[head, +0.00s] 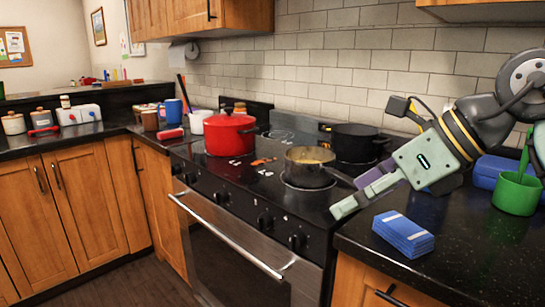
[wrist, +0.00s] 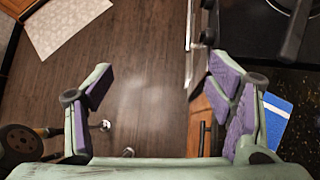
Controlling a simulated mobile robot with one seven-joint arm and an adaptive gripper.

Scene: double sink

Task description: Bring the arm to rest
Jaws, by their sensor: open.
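My arm reaches in from the right in the head view, with my gripper (head: 352,194) over the counter edge beside the stove. In the wrist view my gripper (wrist: 155,85) has its purple-padded fingers spread wide, with nothing between them. Below it are the dark wood floor and the front of the oven and cabinet. A blue sponge-like block (head: 403,234) lies on the counter just below and right of the fingers. It also shows at the right of the wrist view (wrist: 278,122), outside the fingers.
The stove holds a red pot (head: 230,134), a steel saucepan (head: 309,167) close to my gripper, and a black pot (head: 355,142). The oven handle (head: 225,237) sticks out in front. The floor is open.

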